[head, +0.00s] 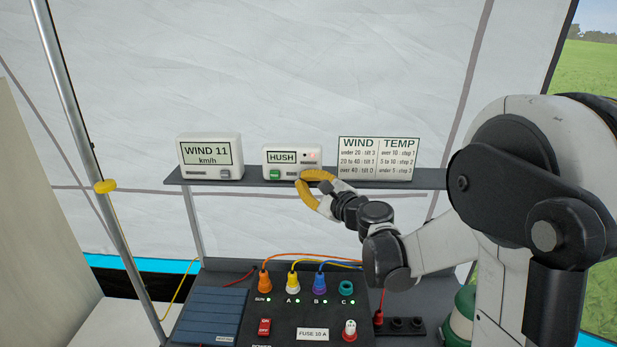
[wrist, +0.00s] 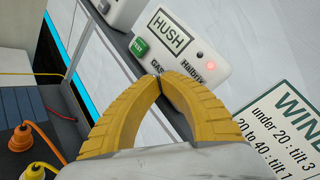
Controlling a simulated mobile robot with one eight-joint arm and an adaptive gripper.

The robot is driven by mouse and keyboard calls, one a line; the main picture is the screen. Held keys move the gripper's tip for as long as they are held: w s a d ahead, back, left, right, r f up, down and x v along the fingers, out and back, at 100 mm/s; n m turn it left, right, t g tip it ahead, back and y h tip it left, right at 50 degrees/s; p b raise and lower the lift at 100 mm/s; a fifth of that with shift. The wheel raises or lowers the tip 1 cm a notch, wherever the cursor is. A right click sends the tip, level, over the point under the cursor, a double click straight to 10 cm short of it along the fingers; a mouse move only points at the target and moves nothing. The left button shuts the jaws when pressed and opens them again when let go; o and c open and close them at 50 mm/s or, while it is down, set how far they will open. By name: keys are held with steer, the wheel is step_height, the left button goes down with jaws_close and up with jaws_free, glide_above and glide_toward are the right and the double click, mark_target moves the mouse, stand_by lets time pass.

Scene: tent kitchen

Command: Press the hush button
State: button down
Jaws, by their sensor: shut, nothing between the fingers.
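The white alarm box (head: 292,156) stands on the dark shelf, with a display reading HUSH. It also shows in the wrist view (wrist: 222,72), turned at an angle, with the HUSH label (wrist: 171,32). A green button (head: 275,174) is at its lower left, and it shows in the wrist view (wrist: 139,48) too. A small red light (wrist: 199,54) glows on its face. My gripper (head: 302,180) has yellow curved fingers, shut and empty. Its tips (wrist: 160,76) are at the box's lower right in the head view, covering part of the front. I cannot tell whether they touch it.
A wind display box (head: 210,153) stands left of the alarm box on the shelf (head: 255,183). A wind and temperature card (head: 378,158) stands to the right. Below, a power panel (head: 285,320) carries coloured plugs and cables. A tent pole (head: 90,150) rises at left.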

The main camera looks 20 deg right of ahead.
steer(key=shift+s+a, duration=0.3)
steer(key=shift+s, duration=0.55)
steer(key=shift+s, duration=0.1)
steer(key=shift+s+a, duration=0.25)
steer(key=shift+s, duration=0.5)
steer(key=shift+s+a, duration=0.25)
steer(key=shift+s, duration=0.5)
steer(key=shift+s+a, duration=0.25)
steer(key=shift+s, duration=0.5)
steer(key=shift+a, duration=0.1)
